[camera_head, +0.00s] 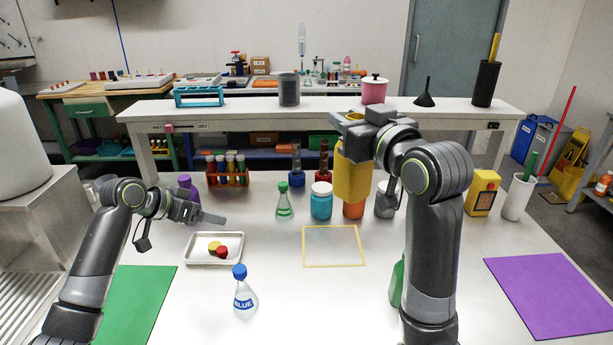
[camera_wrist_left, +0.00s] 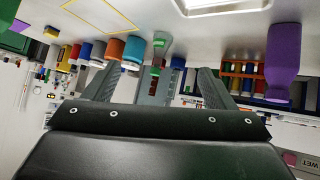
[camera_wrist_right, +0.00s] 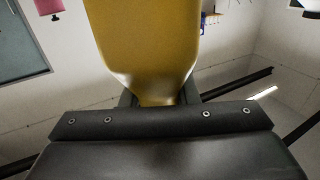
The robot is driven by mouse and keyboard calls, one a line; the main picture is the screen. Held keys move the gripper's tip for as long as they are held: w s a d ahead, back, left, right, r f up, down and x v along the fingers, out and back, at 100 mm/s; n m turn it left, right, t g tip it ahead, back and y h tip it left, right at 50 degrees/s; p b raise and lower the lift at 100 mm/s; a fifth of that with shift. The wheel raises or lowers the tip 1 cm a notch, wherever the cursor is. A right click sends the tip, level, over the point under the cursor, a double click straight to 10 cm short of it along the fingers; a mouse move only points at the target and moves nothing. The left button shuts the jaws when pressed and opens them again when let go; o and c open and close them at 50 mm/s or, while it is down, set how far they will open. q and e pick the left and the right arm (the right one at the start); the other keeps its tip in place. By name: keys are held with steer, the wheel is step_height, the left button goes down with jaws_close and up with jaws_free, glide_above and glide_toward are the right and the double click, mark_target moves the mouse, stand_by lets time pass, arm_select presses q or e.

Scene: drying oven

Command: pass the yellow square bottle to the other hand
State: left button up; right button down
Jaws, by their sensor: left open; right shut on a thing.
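The yellow square bottle (camera_head: 352,176) is in my right gripper (camera_head: 352,122), held upright above the table in the head view. The jaws are shut on its upper part. It fills the middle of the right wrist view (camera_wrist_right: 147,45). My left gripper (camera_head: 203,214) is open and empty, low over the table left of the bottle and well apart from it. Its two open fingers show in the left wrist view (camera_wrist_left: 155,88). The yellow bottle's lower end overlaps an orange container behind it.
A blue-capped flask (camera_head: 244,296) and a metal tray (camera_head: 190,248) with small pieces stand near my left gripper. A green-capped flask (camera_head: 284,205), a blue jar (camera_head: 321,203) and a test-tube rack (camera_head: 227,178) stand behind. The yellow-outlined square (camera_head: 334,262) is empty.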

arm_select(q)
steer(key=s+d+r+m+h, duration=0.15)
steer(key=d+r, duration=0.35)
steer(key=d, duration=0.5)
steer(key=m+t+h, duration=0.1)
steer(key=m+h, duration=0.1)
steer(key=m, duration=0.1)
glide_toward(355, 179)
steer(key=w+f, duration=0.2)
steer(key=shift+n, duration=0.25)
steer(key=x, duration=1.1)
steer(key=shift+w+a+r, duration=0.1)
steer(key=shift+w+r, duration=0.15)
steer(key=shift+t+h, duration=0.25)
steer(key=shift+t, duration=0.05)
steer(key=c, duration=1.1)
steer(key=shift+o, duration=0.2)
arm_select(e)
steer(key=c, duration=1)
jaws_free()
steer(key=shift+c, duration=0.2)
